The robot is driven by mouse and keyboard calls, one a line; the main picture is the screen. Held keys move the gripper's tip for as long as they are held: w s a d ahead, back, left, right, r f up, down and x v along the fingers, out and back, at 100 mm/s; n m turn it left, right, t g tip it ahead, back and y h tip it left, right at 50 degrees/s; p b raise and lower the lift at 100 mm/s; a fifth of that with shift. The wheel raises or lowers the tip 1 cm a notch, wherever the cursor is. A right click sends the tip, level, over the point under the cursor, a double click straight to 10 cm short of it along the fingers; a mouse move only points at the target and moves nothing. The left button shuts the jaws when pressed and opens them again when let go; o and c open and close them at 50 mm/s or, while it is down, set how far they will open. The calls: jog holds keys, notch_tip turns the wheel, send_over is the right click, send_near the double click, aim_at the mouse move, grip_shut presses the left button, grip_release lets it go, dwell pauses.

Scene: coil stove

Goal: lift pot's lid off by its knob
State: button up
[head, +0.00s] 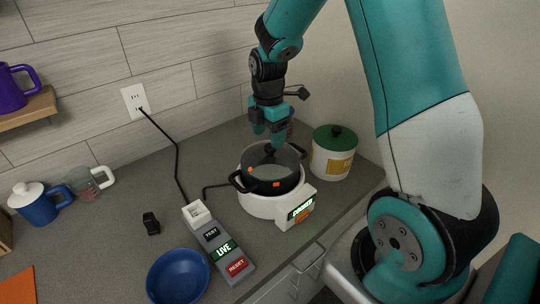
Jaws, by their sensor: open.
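A black pot (265,187) with a side handle at its left sits on a round white coil stove (262,206). The pot's lid (286,159) looks like dark glass and is on the pot. Its knob (270,149) is at the lid's middle, just under my fingers and partly hidden by them. My gripper (268,138) is open and points down from above, close to the knob. I cannot tell whether the fingers touch the knob or stand around it.
A white canister with a green lid (334,153) stands close at the right. A power strip (217,244) and a blue bowl (178,277) lie in front. A blue mug (36,205), a glass mug (90,184) and a small black item (151,223) are at the left.

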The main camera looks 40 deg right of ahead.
aim_at(270, 154)
jog(key=shift+d+f+p, duration=0.15)
jog(key=shift+f+p, duration=0.4)
jog(key=shift+f, duration=0.65)
jog(key=shift+d+f+p, duration=0.1)
jog(key=shift+f+p, duration=0.4)
jog(key=shift+f, duration=0.65)
jog(key=c, duration=1.1)
